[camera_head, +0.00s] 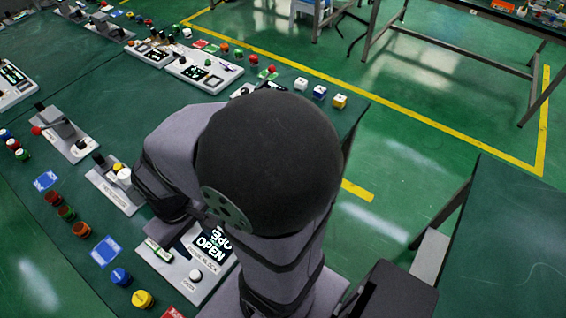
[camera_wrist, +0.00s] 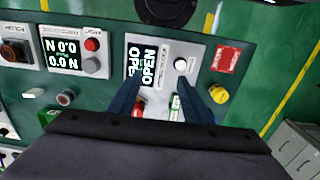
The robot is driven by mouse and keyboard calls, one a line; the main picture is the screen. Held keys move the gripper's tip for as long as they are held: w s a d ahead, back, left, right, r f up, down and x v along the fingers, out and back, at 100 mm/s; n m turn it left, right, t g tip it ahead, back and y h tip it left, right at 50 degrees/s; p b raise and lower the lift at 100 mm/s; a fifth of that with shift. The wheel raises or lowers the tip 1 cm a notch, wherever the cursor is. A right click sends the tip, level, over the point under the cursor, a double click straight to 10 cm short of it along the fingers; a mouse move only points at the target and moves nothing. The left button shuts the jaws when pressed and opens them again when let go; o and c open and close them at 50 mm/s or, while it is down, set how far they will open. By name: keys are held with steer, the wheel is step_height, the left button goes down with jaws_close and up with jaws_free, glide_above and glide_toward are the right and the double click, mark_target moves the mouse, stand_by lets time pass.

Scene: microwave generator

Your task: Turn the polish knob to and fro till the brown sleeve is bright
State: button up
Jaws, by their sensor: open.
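My gripper (camera_wrist: 163,90) shows in the wrist view as two dark blue fingers, open, with a wide gap between them. They are over the lower part of a white panel (camera_wrist: 165,48) with OPEN on its display and a white round button (camera_wrist: 181,64). I see nothing held between the fingers. A dark round knob (camera_wrist: 13,50) sits on another panel at the far left of the wrist view; its label is too small to read surely. I cannot tell which part is the polish knob, nor pick out the brown sleeve. My arm hides much of the bench in the head view.
A yellow knob (camera_wrist: 218,94) and red plate (camera_wrist: 224,59) lie right of the OPEN panel. A numeric display (camera_wrist: 64,55) is on its left. In the head view, coloured caps (camera_head: 81,230) line the bench's left part, and several consoles (camera_head: 205,68) stand farther back.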

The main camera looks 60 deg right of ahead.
steer(key=w+d+f+m+g+h+b, duration=0.1)
steer(key=w+d+m, duration=0.3)
steer(key=d+m, duration=0.7)
steer(key=w+d+f+m+h+b, duration=0.15)
steer(key=w+d+m, duration=0.35)
steer(key=d, duration=1.2)
steer(key=s+d+f+m+g+h, duration=0.1)
steer(key=s+d+m, duration=0.25)
steer(key=d, duration=0.35)
steer(key=s+d+f+m+g, duration=0.1)
steer(key=s+d+m, duration=0.2)
steer(key=d+m, duration=0.35)
steer(key=shift+n+t, duration=0.3)
steer(key=shift+n, duration=0.3)
steer(key=shift+d+p+x, duration=0.2)
steer(key=shift+p+x, duration=0.2)
steer(key=shift+x, duration=0.75)
steer(key=shift+d+p+x, duration=0.15)
steer(key=shift+p+x, duration=0.25)
steer(key=shift+x, duration=0.8)
steer(key=shift+d+p+x, duration=0.2)
steer(key=shift+p+x, duration=0.2)
steer(key=shift+x, duration=0.75)
steer(key=shift+w+r, duration=0.1)
steer(key=shift+r, duration=0.05)
steer(key=c, duration=1.1)
